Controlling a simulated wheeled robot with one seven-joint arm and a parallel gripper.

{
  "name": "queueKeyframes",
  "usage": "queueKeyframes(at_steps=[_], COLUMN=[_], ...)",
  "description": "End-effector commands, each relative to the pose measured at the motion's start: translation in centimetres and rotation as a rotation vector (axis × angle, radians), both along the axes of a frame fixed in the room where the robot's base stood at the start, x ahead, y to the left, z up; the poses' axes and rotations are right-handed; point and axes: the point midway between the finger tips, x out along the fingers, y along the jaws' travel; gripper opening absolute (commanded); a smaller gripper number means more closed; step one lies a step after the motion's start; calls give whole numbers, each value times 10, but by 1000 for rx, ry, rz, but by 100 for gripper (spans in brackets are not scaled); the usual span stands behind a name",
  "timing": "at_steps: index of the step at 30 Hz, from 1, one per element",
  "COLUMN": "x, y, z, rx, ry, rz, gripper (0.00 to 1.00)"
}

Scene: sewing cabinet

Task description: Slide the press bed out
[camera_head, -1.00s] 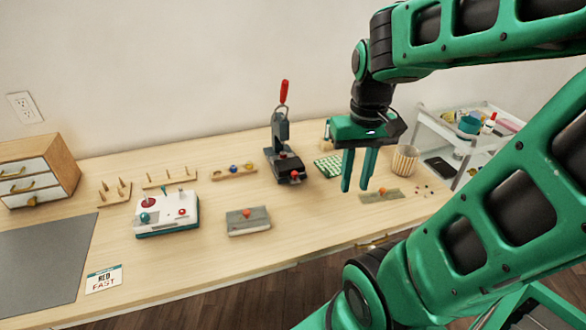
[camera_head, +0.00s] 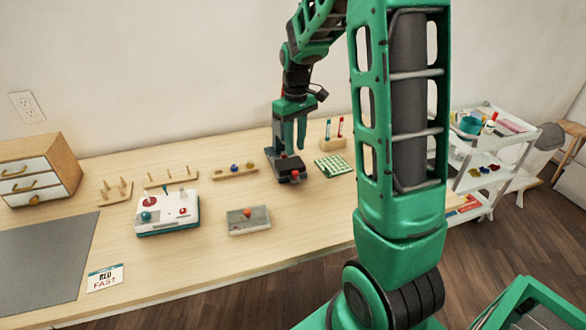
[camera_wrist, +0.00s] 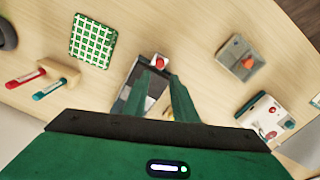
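The black press (camera_head: 284,166) stands on the table near the wall, its base and bed visible below my gripper. A red knob (camera_head: 295,174) sits at the front of its bed; the knob also shows in the wrist view (camera_wrist: 159,62). My gripper (camera_head: 290,153) hangs above the press, fingers pointing down and apart, with nothing seen between them. In the wrist view my gripper (camera_wrist: 161,80) has its two green fingers spread over the press bed (camera_wrist: 138,92), short of the red knob. My gripper and arm hide the press's upper part and lever.
A green checked mat (camera_head: 331,166) and a tube holder (camera_head: 333,143) stand right of the press. A grey block with an orange knob (camera_head: 248,220) and a white control box (camera_head: 168,212) are left and forward. Table between them is bare.

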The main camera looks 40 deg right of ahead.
Motion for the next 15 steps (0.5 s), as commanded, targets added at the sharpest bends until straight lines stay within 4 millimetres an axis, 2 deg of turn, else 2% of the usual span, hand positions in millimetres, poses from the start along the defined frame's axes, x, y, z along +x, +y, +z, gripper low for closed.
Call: queueKeyframes(at_steps=[9,15], x=[-2,-2], y=[-1,-1], z=[-56,-82], rx=[1,1], ry=[4,3], rz=[-3,-3], gripper=[25,25])
